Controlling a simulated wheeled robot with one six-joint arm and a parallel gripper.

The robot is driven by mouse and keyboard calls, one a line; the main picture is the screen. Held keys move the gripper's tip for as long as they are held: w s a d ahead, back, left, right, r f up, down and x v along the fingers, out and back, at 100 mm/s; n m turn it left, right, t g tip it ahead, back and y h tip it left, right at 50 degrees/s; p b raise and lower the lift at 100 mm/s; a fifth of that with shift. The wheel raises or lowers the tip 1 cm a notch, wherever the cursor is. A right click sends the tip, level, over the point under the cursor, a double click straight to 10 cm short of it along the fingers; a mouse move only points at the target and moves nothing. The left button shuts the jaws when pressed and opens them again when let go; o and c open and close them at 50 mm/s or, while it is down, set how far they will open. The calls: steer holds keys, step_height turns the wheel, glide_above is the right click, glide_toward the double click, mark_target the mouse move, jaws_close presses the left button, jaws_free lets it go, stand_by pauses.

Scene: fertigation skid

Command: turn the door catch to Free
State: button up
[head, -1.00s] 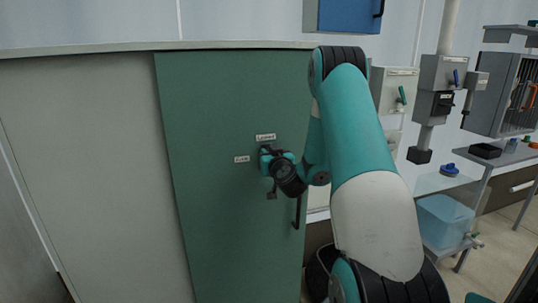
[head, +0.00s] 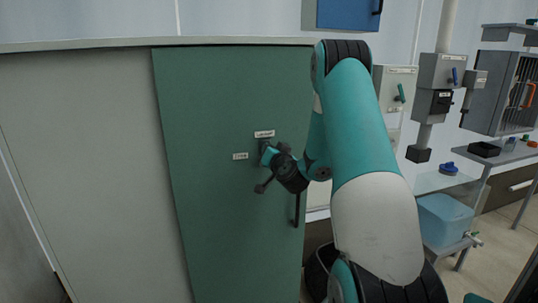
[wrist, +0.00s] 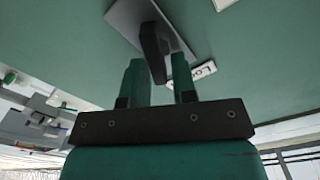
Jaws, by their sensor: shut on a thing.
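The door catch (wrist: 152,48) is a dark lever on a grey plate (wrist: 124,16), fixed to the green door (head: 225,215). In the wrist view the lever stands between the two green fingers of my gripper (wrist: 159,66), which is shut on it. In the head view my gripper (head: 267,153) is at the catch and hides most of it. One small white label (head: 264,133) sits just above the catch and another label (head: 240,156) sits to its left. I cannot tell which label the lever points at.
A dark vertical door handle (head: 296,211) is below and right of the catch, close to my wrist. Grey switch boxes (head: 441,72) hang on the wall to the right. A blue tub (head: 443,218) stands on a low shelf. The pale panel left of the door is clear.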

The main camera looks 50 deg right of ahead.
steer(key=m, duration=0.4)
steer(key=f+m, duration=0.1)
steer(key=m, duration=0.3)
steer(key=d+m+b, duration=0.1)
steer(key=m, duration=0.3)
steer(key=shift+s+f, duration=0.3)
steer(key=shift+f, duration=0.05)
steer(key=shift+m, duration=0.4)
steer(key=o, duration=0.7)
steer(key=shift+s+a+f, duration=0.1)
